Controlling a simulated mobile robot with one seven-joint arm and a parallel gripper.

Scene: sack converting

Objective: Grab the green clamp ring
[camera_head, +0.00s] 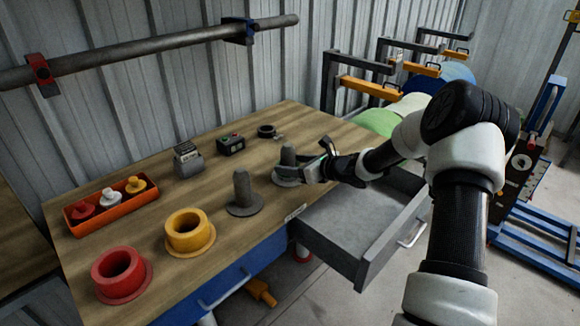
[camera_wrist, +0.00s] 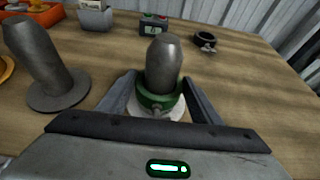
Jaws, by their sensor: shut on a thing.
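The green clamp ring (camera_wrist: 157,101) sits low around a grey upright peg (camera_wrist: 162,62) with a round pale base, seen in the wrist view. My gripper (camera_wrist: 158,96) has one finger on each side of the ring and is shut on it. In the head view my gripper (camera_head: 312,172) reaches the right-hand peg (camera_head: 287,156) at the bench's right side, and the ring is mostly hidden there.
A second peg (camera_head: 241,190) stands to the left on the wooden bench (camera_head: 130,222). Yellow (camera_head: 190,240) and red (camera_head: 118,284) flanged collars, an orange tray (camera_head: 111,212) and a dark ring (camera_head: 267,131) are also on it. An open grey drawer (camera_head: 352,232) juts out below my arm.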

